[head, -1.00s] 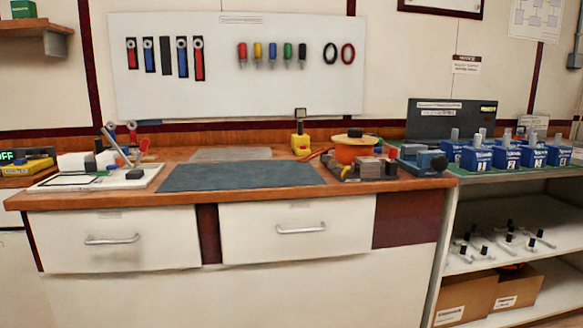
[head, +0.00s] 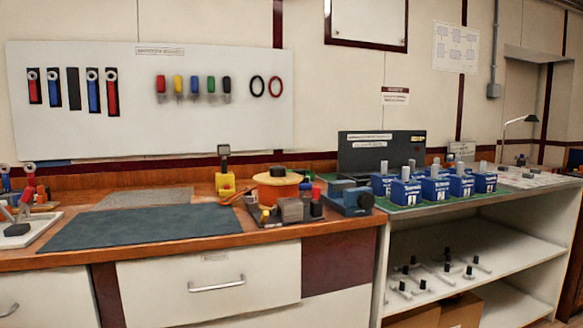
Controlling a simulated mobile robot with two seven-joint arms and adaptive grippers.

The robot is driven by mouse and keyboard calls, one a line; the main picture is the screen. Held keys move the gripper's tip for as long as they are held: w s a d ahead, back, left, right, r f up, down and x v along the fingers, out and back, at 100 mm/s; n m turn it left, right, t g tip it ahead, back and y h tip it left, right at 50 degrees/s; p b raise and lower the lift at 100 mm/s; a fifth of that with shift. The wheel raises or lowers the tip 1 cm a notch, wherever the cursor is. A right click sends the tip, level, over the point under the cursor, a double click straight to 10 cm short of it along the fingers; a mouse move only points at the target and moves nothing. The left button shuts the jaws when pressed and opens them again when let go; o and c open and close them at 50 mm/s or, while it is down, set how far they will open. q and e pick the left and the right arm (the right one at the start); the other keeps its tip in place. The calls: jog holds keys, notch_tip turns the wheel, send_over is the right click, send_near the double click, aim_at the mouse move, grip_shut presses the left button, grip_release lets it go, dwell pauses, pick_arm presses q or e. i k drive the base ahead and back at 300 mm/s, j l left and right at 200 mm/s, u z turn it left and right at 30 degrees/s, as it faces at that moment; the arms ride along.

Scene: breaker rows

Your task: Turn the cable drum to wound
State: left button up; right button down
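An orange round drum (head: 277,188) with a dark knob on top stands at the back of the wooden workbench, right of the dark mat. It looks like the cable drum. An orange strip, perhaps cable, lies at its left side. Small tools and blocks in front hide its lower part. Its winding state cannot be made out from here. Neither of my grippers shows in the head view.
The dark mat (head: 140,228) on the bench is bare. A blue vise-like device (head: 348,198) stands right of the drum. A yellow tool (head: 225,182) stands left of it. Blue numbered breaker units (head: 434,190) stand on the right shelf unit. Drawers face me below.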

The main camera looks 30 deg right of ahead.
aim_at(279, 183)
jog(key=i+l+z, duration=0.2)
jog(key=l, duration=0.45)
jog(key=i+l+z, duration=0.2)
jog(key=i+l, duration=0.2)
jog(key=l, duration=0.2)
jog(key=i+l+z, duration=0.15)
jog(key=i+l, duration=0.2)
jog(key=l, duration=0.25)
jog(key=i+l+z, duration=0.2)
jog(key=i+l, duration=0.15)
jog(key=l, duration=0.15)
